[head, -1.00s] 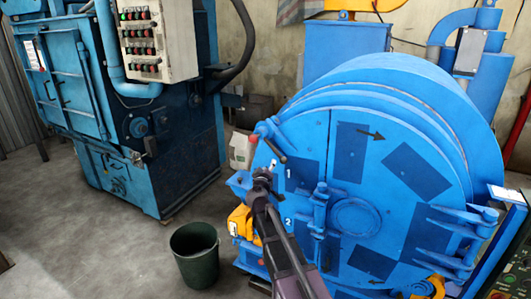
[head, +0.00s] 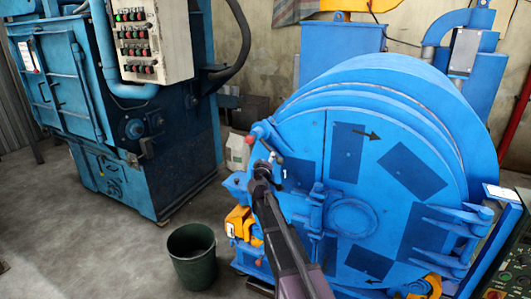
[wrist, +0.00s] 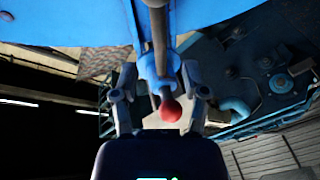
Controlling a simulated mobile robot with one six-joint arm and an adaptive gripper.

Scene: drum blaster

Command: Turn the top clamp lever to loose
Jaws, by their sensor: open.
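The top clamp (head: 265,130) sits at the upper left rim of the blue drum door (head: 345,200). In the wrist view my gripper (wrist: 158,82) is open, with a finger on each side of a blue clamp part and a red ball (wrist: 171,110). I see no clear grip on it.
A lower clamp with a red knob (head: 259,262) and yellow parts (head: 238,222) is below my gripper. A dark green bucket (head: 192,255) stands on the floor to the left. A blue machine (head: 130,110) stands behind, with open floor in front.

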